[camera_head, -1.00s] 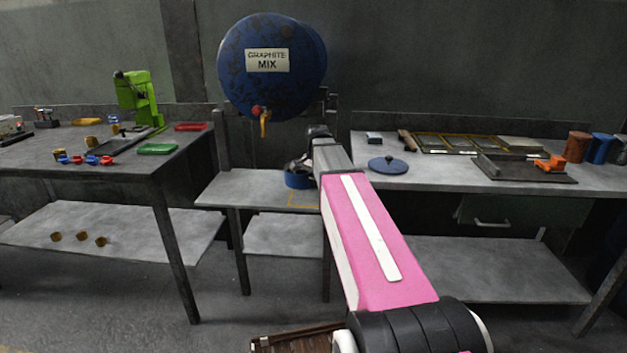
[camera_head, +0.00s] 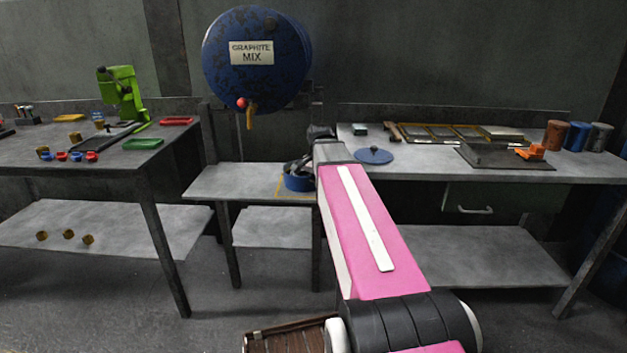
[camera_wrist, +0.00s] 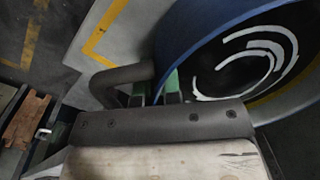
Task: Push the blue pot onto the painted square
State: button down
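The blue pot (camera_head: 299,184) stands upright on the low middle table. Its open top and dark inside show at the right of the wrist view (camera_wrist: 240,62). The painted square (camera_head: 279,190) is a yellow outline on that table. Its lines show left of and in front of the pot in the head view, and a corner shows in the wrist view (camera_wrist: 97,42). I cannot tell whether the pot is wholly inside. My arm hides part of the pot's right side.
A blue graphite drum (camera_head: 257,80) with a tap hangs above the middle table. A blue lid (camera_head: 374,156) lies on the right bench (camera_head: 420,172). The left bench (camera_head: 60,160) holds a green press (camera_head: 122,95). The middle table's left part (camera_head: 225,182) is clear.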

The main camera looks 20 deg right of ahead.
jog(key=shift+s+d, duration=0.1)
jog(key=shift+s, duration=0.25)
jog(key=c, duration=1.2)
grip_release()
jog(key=r, duration=1)
jog(key=shift+s+d+r, duration=0.2)
jog(key=shift+s+r, duration=0.05)
jog(key=shift+r, duration=0.1)
